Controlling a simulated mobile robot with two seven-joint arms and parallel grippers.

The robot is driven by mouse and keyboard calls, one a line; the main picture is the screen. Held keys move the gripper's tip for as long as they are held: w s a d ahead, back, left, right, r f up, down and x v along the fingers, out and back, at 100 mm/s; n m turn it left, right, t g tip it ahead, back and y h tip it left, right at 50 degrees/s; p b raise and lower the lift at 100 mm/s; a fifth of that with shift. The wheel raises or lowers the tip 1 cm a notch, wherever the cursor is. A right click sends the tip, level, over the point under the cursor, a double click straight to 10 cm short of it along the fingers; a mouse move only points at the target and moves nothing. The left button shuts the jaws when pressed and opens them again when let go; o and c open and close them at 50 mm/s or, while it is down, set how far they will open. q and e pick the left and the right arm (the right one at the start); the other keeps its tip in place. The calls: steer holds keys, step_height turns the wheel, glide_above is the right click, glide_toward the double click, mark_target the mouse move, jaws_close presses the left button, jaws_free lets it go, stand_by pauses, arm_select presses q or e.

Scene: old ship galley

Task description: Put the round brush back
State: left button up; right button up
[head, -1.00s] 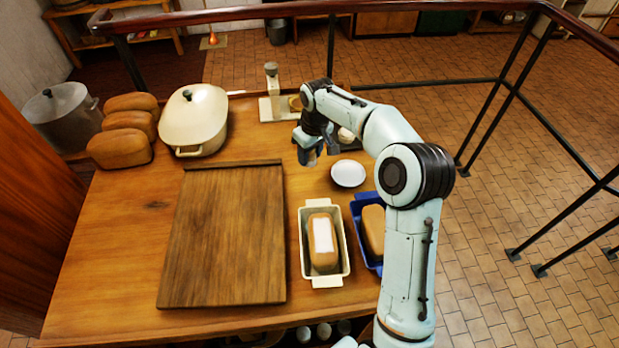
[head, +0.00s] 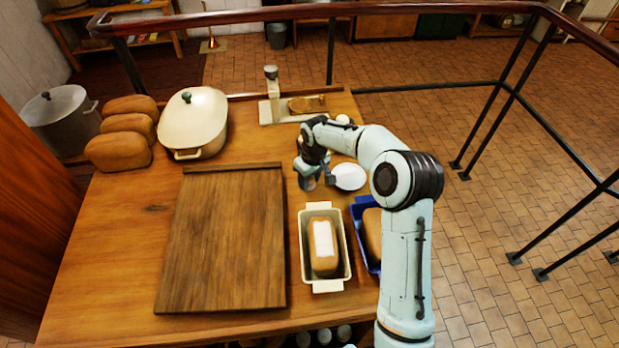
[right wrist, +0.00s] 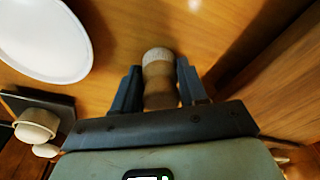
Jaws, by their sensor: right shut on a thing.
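My right gripper (head: 307,184) is low over the wooden table, just left of a small white dish (head: 349,177). In the right wrist view my right gripper (right wrist: 158,70) is shut on the round brush (right wrist: 160,82), a short tan wooden piece with a pale, rough round end between the fingers. The pale end points away from the palm, toward the tabletop; I cannot tell whether it touches. In the head view the brush is hidden by the gripper. The dish also shows in the right wrist view (right wrist: 42,35). My left gripper is not in view.
A cutting board (head: 222,240) lies left of the gripper. A cream loaf tin (head: 309,273) with bread and a blue tin (head: 359,213) stand in front. A scale-like device (head: 272,108) is behind. A cream pot (head: 193,120) and loaves (head: 118,151) stand back left.

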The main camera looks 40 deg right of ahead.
mark_target(313, 183)
steer(key=shift+f, duration=0.15)
steer(key=o, duration=1)
steer(key=r, duration=0.4)
steer(key=s+r, duration=0.1)
steer(key=r, duration=0.7)
steer(key=shift+s+d+r+p, duration=0.1)
steer(key=shift+s+r+p, duration=0.15)
steer(key=shift+p, duration=0.15)
steer(key=shift+f, duration=0.1)
